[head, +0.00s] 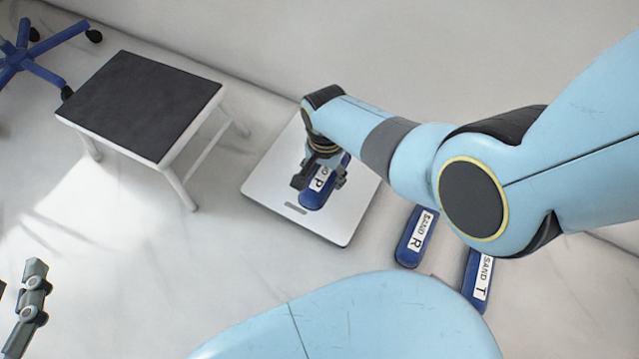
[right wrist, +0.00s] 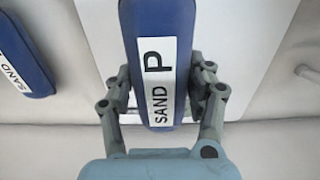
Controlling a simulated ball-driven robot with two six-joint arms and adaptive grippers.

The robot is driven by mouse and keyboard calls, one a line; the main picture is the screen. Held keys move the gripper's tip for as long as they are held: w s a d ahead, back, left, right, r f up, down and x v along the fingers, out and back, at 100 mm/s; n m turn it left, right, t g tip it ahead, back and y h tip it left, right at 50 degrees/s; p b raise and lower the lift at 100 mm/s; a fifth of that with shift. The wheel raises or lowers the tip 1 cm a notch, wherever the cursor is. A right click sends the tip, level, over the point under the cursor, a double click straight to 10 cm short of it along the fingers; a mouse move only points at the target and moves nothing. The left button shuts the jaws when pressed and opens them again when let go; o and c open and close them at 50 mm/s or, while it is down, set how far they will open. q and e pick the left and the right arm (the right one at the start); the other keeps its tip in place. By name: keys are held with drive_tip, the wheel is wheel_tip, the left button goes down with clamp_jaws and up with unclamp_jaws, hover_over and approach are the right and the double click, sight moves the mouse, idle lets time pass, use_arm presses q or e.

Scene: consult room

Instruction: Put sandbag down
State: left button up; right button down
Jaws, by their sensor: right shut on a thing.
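A blue sandbag (head: 313,200) with a white label reading SAND P is over the white scale-like plate (head: 268,187) on the floor. My right gripper (head: 320,180) is shut on this sandbag from above. The sandbag also fills the middle of the right wrist view (right wrist: 155,20), with the right gripper's fingers (right wrist: 160,100) on both its sides. I cannot tell whether the sandbag touches the plate or hangs just above it. Part of my left gripper (head: 32,290) shows at the lower left edge; its opening is unclear.
Blue sandbags labelled R (head: 404,250) and T (head: 470,275) lie on the floor right of the plate. A dark-topped step stool (head: 140,100) stands left of the plate. A blue wheeled base (head: 22,58) is at the upper left. Floor between stool and left gripper is clear.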

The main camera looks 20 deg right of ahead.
sight(320, 181)
drive_tip(key=shift+w+a+f+b, duration=0.3)
drive_tip(key=shift+a+f+b, duration=0.2)
drive_tip(key=shift+f+b, duration=0.1)
drive_tip(key=shift+f, duration=0.1)
drive_tip(key=shift+f+b, duration=0.85)
drive_tip(key=shift+f, duration=0.1)
drive_tip(key=shift+f+b, duration=0.6)
drive_tip(key=shift+f, duration=0.1)
use_arm(q)
drive_tip(key=w+d+r+m+t+h, duration=0.1)
drive_tip(key=r+t, duration=0.4)
drive_tip(key=r, duration=0.7)
drive_tip(key=w+d+r+m+t+h, duration=0.2)
drive_tip(key=r+m+t+h, duration=0.2)
drive_tip(key=r, duration=0.9)
drive_tip(key=t+h, duration=0.2)
drive_tip(key=shift+w+r+h, duration=0.15)
drive_tip(key=shift+w+h, duration=0.1)
drive_tip(key=shift+h, duration=0.05)
